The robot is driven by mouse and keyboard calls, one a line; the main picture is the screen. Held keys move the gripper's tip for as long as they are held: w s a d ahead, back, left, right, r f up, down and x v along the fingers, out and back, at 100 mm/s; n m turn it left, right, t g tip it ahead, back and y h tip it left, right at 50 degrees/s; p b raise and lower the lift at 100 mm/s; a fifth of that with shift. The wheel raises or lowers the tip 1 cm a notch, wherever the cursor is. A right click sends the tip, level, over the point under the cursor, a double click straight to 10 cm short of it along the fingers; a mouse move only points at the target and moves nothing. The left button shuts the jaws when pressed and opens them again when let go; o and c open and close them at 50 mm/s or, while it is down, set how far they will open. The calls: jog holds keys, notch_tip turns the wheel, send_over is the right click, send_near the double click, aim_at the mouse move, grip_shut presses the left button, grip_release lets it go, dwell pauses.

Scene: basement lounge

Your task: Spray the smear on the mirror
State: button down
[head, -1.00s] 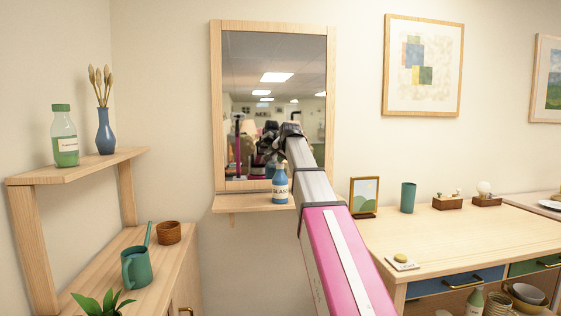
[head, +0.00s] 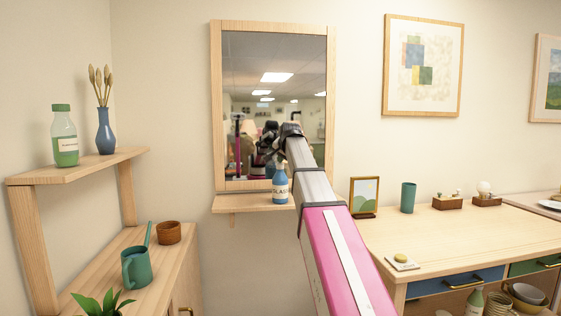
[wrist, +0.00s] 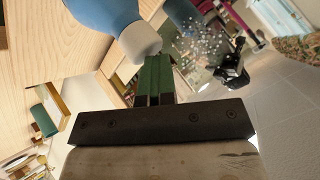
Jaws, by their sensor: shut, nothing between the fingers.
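The wood-framed mirror (head: 273,75) hangs on the back wall. A patch of white speckles (wrist: 195,48) shows on its glass in the wrist view; it cannot be made out in the head view. A blue bottle with a light label (head: 280,187) stands on the small ledge (head: 235,203) below the mirror. Its blue body (wrist: 100,14) and white top (wrist: 140,42) show large in the wrist view. My gripper (wrist: 154,62) has its green fingers together and empty, with the tips close by the white top. I cannot tell whether they touch. In the head view my arm hides the fingers.
Left, a shelf (head: 85,170) holds a green bottle (head: 64,138) and a blue vase (head: 105,133), above a cabinet with a watering can (head: 136,268). Right, a sideboard (head: 450,232) carries a picture frame (head: 364,195) and a green cup (head: 408,197).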

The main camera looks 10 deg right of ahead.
jog(key=shift+s+f, duration=0.2)
jog(key=shift+f, duration=1)
jog(key=shift+w+r, duration=0.1)
jog(key=shift+r, duration=0.15)
jog(key=shift+w+r, duration=0.2)
jog(key=shift+r, duration=3)
